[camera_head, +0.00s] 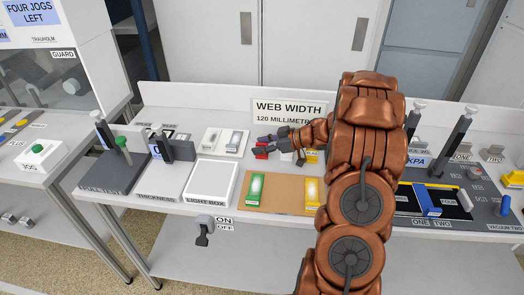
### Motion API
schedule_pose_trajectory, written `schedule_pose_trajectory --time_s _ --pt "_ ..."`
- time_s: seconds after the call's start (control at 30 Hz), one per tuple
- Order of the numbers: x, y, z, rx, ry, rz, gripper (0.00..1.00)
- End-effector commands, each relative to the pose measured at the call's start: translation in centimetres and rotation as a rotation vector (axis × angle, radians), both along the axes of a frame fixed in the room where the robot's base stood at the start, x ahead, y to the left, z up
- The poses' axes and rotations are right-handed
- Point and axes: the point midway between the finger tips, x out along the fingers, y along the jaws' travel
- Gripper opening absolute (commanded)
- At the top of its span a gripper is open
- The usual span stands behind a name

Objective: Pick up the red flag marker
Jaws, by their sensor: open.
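A small red object (261,152), which looks like the red flag marker, lies at the back of the bench just under and in front of my gripper. Only part of it shows, and its shape is too small to make out. My gripper (268,142) is open, its dark fingers pointing left above and close to the red object. I cannot tell whether they touch. My copper-coloured arm covers the bench to the right of it.
A brown board (282,194) with green and yellow items lies in front. A white light box (211,182) stands left of it. A "WEB WIDTH" sign (289,112) stands behind. Upright instruments stand on both sides.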

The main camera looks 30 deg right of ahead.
Motion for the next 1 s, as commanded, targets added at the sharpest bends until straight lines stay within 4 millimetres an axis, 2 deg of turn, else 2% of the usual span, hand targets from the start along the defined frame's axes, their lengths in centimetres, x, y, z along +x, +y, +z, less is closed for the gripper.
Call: schedule_pose_trajectory --time_s 0.2,0.67,1.0 --pt "0.02 -0.01 -0.02 0.000 0.000 -0.001 0.48" --pt "0.01 -0.02 -0.01 -0.001 0.001 -0.001 0.00" --pt "0.01 -0.02 0.00 -0.002 0.000 0.000 0.00"
